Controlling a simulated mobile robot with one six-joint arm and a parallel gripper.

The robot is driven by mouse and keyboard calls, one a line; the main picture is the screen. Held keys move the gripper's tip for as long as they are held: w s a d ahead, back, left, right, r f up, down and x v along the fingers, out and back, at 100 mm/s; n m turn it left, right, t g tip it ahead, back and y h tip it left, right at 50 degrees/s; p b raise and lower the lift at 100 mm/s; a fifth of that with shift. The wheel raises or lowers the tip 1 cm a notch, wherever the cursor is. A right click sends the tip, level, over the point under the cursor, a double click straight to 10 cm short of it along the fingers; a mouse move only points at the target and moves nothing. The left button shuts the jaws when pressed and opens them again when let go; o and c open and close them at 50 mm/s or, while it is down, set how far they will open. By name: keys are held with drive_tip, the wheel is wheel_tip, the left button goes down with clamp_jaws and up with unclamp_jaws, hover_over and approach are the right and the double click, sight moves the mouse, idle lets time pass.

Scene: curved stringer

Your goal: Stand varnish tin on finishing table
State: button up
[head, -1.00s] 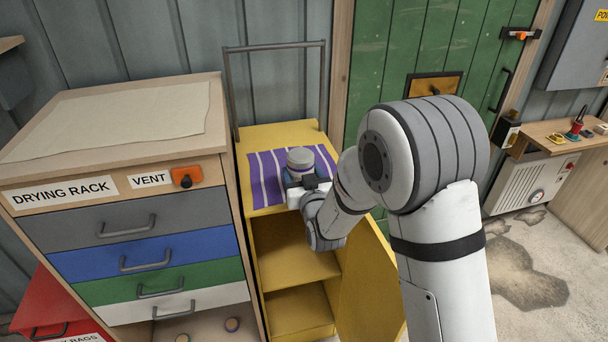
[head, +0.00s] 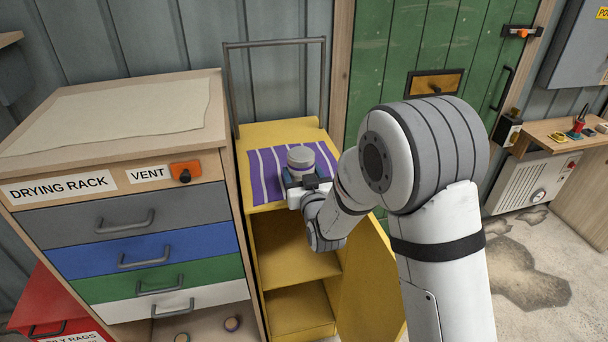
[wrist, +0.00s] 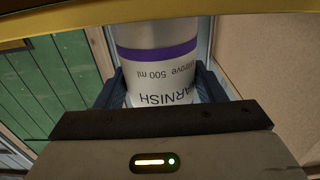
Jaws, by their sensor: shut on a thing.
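The varnish tin (head: 301,158) is a small pale grey cylinder with a purple band. In the wrist view the tin (wrist: 160,62) fills the middle, its white label reading "ARNISH" and "500 ml" upside down. My gripper (head: 302,178) is shut on the tin, with dark blue fingers on both sides of it. The tin looks upright over the purple and white striped cloth (head: 262,180) on top of the yellow cart (head: 270,131). I cannot tell whether its base touches the cloth. No surface in view is labelled as a finishing table.
The drying rack (head: 118,72) stands close on the left, with coloured drawers and a beige sheet on top. The cart's metal handle (head: 232,90) rises behind it. A yellow door (head: 365,285) hangs open below. The green door (head: 400,50) stands behind; a small bench (head: 548,128) is right.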

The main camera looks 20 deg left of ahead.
drive_tip(key=shift+s+d+f, duration=0.1)
drive_tip(key=shift+f, duration=0.55)
drive_tip(key=o, duration=1.3)
drive_tip(key=shift+o, duration=0.8)
drive_tip(key=shift+r, duration=0.15)
drive_tip(key=shift+r, duration=0.1)
drive_tip(key=shift+r+p, duration=0.45)
drive_tip(key=shift+p, duration=0.25)
drive_tip(key=b+v, duration=0.2)
drive_tip(key=v, duration=0.9)
drive_tip(key=shift+s+r, duration=0.2)
drive_tip(key=shift+s, duration=0.1)
